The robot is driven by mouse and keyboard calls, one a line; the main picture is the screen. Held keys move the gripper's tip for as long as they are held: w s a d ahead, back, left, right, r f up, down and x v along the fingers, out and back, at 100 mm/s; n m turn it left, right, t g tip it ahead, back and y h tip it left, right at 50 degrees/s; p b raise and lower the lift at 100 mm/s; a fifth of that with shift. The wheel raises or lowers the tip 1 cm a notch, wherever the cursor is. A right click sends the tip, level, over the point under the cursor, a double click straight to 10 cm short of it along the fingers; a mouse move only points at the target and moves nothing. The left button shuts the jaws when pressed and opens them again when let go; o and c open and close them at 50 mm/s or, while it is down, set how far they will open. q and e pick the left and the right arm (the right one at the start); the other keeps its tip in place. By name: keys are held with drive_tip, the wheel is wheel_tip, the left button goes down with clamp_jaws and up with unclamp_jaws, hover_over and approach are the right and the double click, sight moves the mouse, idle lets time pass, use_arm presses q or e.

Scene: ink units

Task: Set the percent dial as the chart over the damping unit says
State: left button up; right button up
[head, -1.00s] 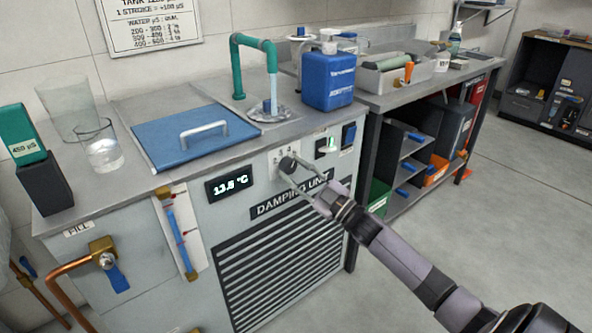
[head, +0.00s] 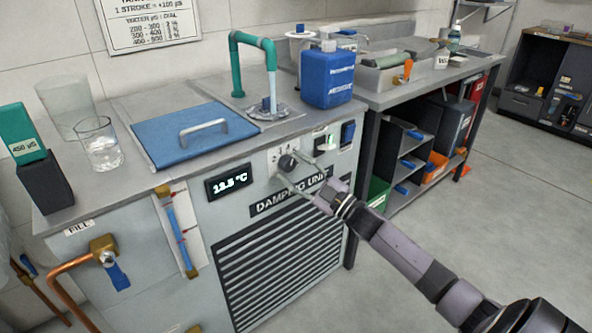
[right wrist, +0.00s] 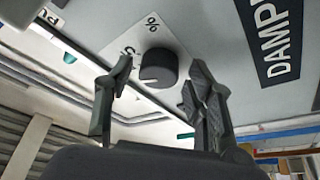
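The percent dial (head: 287,161) is a dark round knob on a pale plate on the front of the damping unit (head: 232,165). My right gripper (head: 288,167) is open, with one fingertip on each side of the dial. In the right wrist view, the dial (right wrist: 158,68) sits between the spread fingers, with a gap on both sides. A pale notch on its rim points down-left there. A % sign shows, but a finger hides part of the scale. My left gripper is not in view.
A green meter (head: 25,147) at the left reads 450 µS. A lit switch (head: 325,141) and a dark blue switch (head: 348,132) sit right of the dial. A glass (head: 100,145) and blue jug (head: 328,78) stand on top.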

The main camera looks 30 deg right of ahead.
idle(0.3)
drive_tip(key=v, duration=1.2)
